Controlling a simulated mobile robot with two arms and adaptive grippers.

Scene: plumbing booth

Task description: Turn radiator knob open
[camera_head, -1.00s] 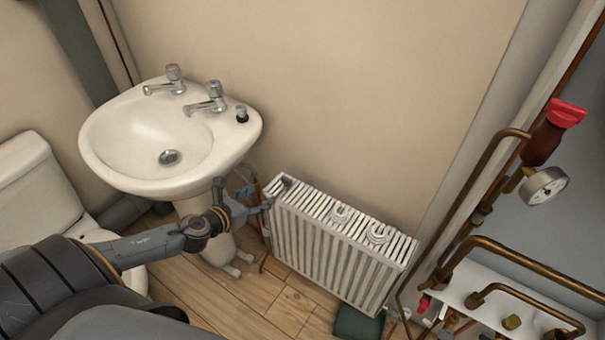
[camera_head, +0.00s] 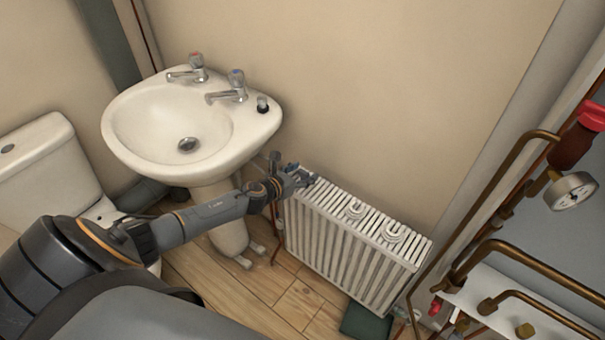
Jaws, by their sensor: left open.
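The white radiator (camera_head: 350,250) stands against the wall in the middle of the head view. My left arm reaches in from the lower left, and my left gripper (camera_head: 303,177) is open at the top left corner of the radiator. I cannot tell whether the fingers touch anything there. A small dark fitting (camera_head: 275,160) shows just left of and behind the gripper. The radiator knob cannot be made out clearly; the gripper may hide it. My right gripper is not in view.
A white sink (camera_head: 215,160) on a pedestal stands close to the left of the radiator, above my left forearm. A toilet (camera_head: 50,170) is at the far left. Copper pipes and a pressure gauge (camera_head: 571,191) are at the right. A dark green object (camera_head: 366,324) lies below the radiator.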

